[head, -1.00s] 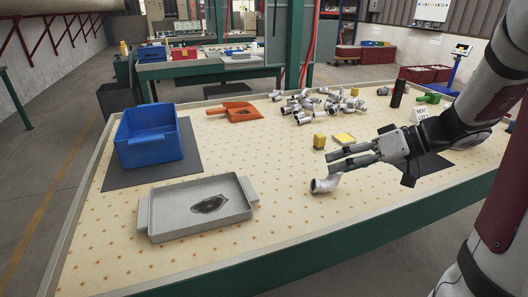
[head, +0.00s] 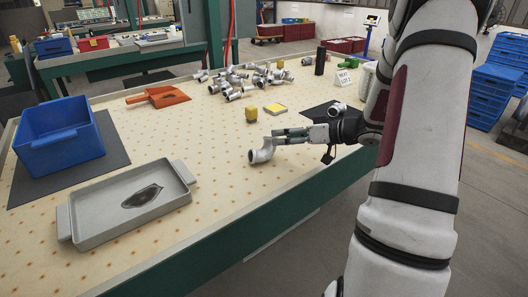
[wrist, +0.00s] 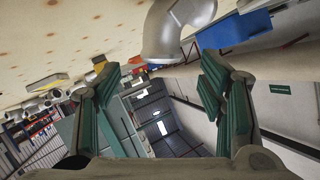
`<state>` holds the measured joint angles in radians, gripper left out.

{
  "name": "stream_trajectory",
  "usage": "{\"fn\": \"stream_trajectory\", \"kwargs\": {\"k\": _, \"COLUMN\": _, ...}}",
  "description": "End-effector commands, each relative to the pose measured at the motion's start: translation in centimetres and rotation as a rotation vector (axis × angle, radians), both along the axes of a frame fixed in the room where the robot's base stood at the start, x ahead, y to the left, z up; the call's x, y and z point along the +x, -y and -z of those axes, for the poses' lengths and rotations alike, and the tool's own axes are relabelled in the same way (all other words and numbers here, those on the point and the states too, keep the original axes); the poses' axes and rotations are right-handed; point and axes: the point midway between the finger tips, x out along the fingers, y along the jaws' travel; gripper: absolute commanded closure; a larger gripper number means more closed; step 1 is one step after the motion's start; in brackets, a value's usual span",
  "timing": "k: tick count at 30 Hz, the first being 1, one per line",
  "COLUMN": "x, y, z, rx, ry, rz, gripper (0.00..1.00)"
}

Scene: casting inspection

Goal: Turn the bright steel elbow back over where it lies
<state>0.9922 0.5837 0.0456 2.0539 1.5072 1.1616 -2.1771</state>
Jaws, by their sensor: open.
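The bright steel elbow (head: 261,152) is on the tan table near its front edge, with an open end toward the lower left. It also shows at the top of the wrist view (wrist: 168,35), partly cut off by the frame. My gripper (head: 278,136) is low over the table at the elbow's right, its fingers pointing left at the elbow's upper end. In the wrist view the fingers (wrist: 155,72) are spread apart, with the elbow ahead of the gap between them. I cannot tell whether a finger touches it.
A grey tray (head: 178,166) with a dark patch and a blue bin (head: 58,153) are at left. A yellow block (head: 252,115), a yellow-topped pad (head: 275,109) and a pile of elbows (head: 262,72) lie behind. Another elbow (head: 338,108) is close behind my wrist. Bare tabletop lies left of the elbow.

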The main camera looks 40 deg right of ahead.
Motion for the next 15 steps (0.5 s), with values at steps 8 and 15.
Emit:
{"fn": "stream_trajectory", "kwargs": {"k": 8, "x": 1.7, "y": -0.9, "z": 0.6, "rx": 0.002, "ry": 0.000, "rz": -0.002, "gripper": 0.37}}
{"fn": "stream_trajectory", "kwargs": {"k": 15, "x": 4.4, "y": -2.3, "z": 1.7, "rx": 0.002, "ry": -0.001, "rz": -0.001, "gripper": 0.37}}
